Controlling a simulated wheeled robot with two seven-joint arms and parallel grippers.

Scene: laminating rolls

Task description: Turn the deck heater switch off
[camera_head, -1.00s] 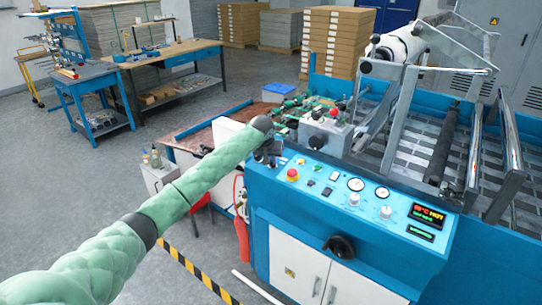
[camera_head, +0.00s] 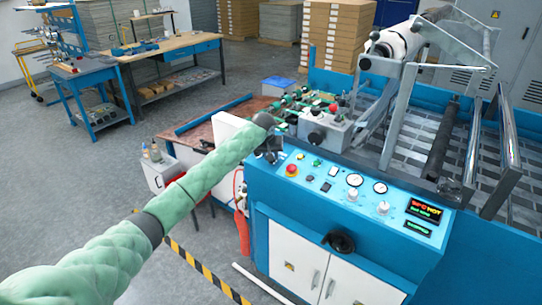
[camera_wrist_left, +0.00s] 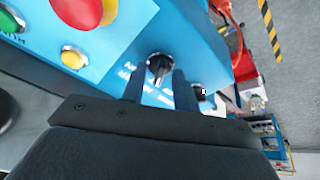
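A black rotary switch (camera_wrist_left: 159,65) with a pale mark on it sits on the blue control panel in the left wrist view. Its printed label is partly covered, and I cannot read it as the deck heater. My left gripper (camera_wrist_left: 160,80) is open, with its two dark fingers apart and pointing at this switch, which shows between their tips. I cannot tell whether they touch it. A second black knob (camera_wrist_left: 198,91) is partly hidden beyond the right-hand finger. In the head view my left gripper (camera_head: 270,150) is at the panel's left end. My right gripper is not in view.
The panel (camera_head: 345,180) also carries a red emergency button (camera_head: 291,170), gauges, white knobs and a lit display (camera_head: 425,211) reading HOT. A large black handle (camera_head: 340,241) is on the front below. Metal rollers and a grey box (camera_head: 325,131) stand behind the panel.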

